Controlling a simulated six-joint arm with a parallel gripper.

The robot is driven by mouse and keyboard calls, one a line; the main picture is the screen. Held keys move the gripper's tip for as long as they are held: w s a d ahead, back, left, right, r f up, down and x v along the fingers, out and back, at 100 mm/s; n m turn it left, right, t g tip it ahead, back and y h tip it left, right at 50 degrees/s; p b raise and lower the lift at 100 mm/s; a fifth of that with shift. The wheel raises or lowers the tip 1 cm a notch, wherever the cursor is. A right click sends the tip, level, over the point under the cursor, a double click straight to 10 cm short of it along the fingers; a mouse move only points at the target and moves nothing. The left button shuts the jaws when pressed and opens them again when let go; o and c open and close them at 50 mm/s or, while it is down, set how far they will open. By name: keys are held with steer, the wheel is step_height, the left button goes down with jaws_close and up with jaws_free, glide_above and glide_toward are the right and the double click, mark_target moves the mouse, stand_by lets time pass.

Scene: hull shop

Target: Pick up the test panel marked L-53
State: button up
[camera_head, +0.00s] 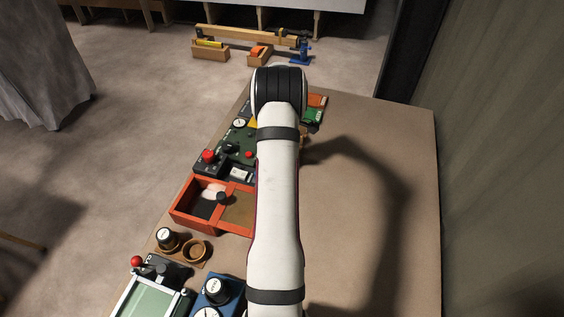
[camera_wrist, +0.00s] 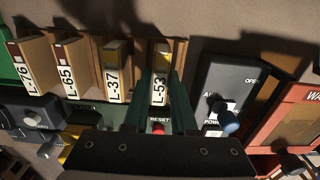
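In the wrist view, the L-53 test panel (camera_wrist: 159,88) stands upright in a wooden rack, a thin panel with a yellow-and-dark top patch and a white label. My gripper (camera_wrist: 161,76) has its two dark green fingers on either side of this panel, near its label. The fingers look open, with a narrow gap to the panel; contact cannot be told. To the left stand panels L-37 (camera_wrist: 112,80), L-65 (camera_wrist: 69,80) and L-76 (camera_wrist: 27,78). In the head view my arm hides the rack and gripper.
A dark switch box (camera_wrist: 228,88) and an orange-framed box (camera_wrist: 290,115) stand right of the rack. A red reset button (camera_wrist: 158,127) shows between the fingers. In the head view, an orange tray (camera_head: 183,212) lies left of my arm; the bench's right side (camera_head: 350,220) is clear.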

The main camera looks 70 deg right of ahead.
jaws_close()
steer(key=shift+r, duration=3.55)
